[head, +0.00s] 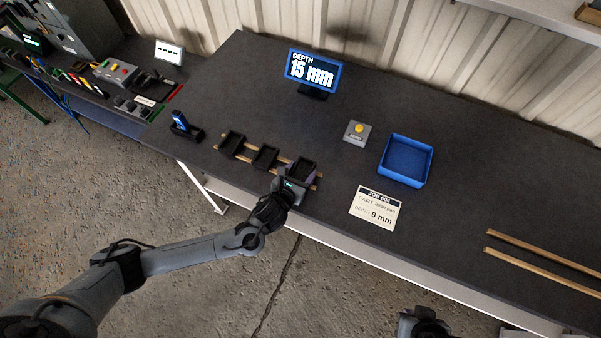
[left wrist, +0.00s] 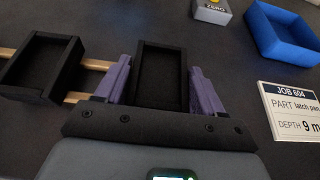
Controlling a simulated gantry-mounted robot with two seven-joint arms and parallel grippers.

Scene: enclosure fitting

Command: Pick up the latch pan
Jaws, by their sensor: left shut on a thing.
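Three black open-topped pans stand in a row by two wooden rails. My left gripper (head: 297,176) has its purple fingers closed on the sides of the rightmost pan (head: 302,167). In the left wrist view the held pan (left wrist: 160,78) sits between the fingers, its open side facing the camera. The middle pan (head: 265,157) and the left pan (head: 232,142) stand free; one neighbour pan (left wrist: 40,68) also shows in the left wrist view. A card (head: 375,207) reads job 604, part latch pan, depth 9 mm. Part of my right arm shows at the bottom edge, its fingers unclear.
A display (head: 313,70) reads depth 15 mm. A grey box with a yellow button (head: 356,132) and a blue tray (head: 405,160) stand right of the pans. A blue device in a black holder (head: 182,125) stands left. Two wooden strips (head: 545,250) lie at the right.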

